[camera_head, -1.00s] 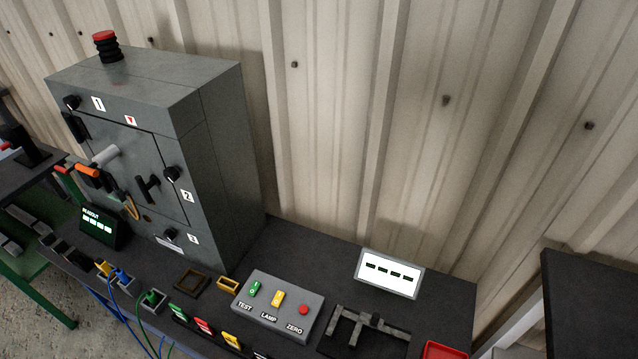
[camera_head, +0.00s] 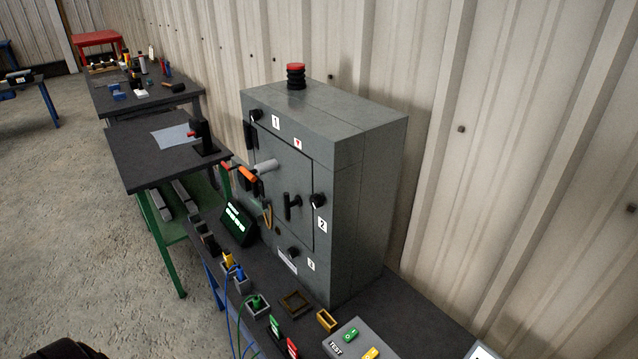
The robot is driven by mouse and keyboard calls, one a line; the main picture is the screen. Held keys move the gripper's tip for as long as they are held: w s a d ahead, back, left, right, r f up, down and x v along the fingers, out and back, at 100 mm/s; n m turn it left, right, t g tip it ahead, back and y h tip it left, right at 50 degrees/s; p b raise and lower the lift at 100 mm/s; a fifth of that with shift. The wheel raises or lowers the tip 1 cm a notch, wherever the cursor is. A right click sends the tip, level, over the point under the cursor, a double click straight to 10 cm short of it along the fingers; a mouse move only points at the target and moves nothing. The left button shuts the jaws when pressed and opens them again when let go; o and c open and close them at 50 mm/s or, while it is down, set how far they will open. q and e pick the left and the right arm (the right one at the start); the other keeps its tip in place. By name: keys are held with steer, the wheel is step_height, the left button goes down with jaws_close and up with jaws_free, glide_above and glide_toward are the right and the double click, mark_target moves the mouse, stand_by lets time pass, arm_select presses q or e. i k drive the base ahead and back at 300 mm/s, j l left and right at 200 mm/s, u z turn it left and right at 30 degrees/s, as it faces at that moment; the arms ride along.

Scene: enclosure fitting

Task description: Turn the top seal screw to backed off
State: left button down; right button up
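The grey cabinet (camera_head: 355,170) stands on the dark bench with its door facing left and toward me. A black screw knob with a light mark (camera_head: 256,115) sits at the top left of its front, beside label 1 (camera_head: 276,122); I take it as the top seal screw. A second knob (camera_head: 317,201) is by label 2 at the door's right edge. A third knob (camera_head: 293,252) is by label 3 below. The door's black T-shaped handle (camera_head: 292,206) looks upright. The exact screw angles are too small to read.
A red-topped black stack (camera_head: 296,76) stands on the cabinet. An orange-handled item (camera_head: 247,174) and a grey cylinder (camera_head: 265,166) stick out before the door. A lit readout (camera_head: 237,222), cabled plugs (camera_head: 233,268) and a switch box (camera_head: 357,340) crowd the bench. Open floor (camera_head: 90,230) lies left.

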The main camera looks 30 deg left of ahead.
mark_target(254, 114)
steer(key=k+u, duration=0.15)
steer(key=u, duration=1.2)
steer(key=k, duration=0.35)
steer(key=i+j, duration=2.75)
steer(key=i+l+z, duration=0.05)
steer(key=l, duration=0.05)
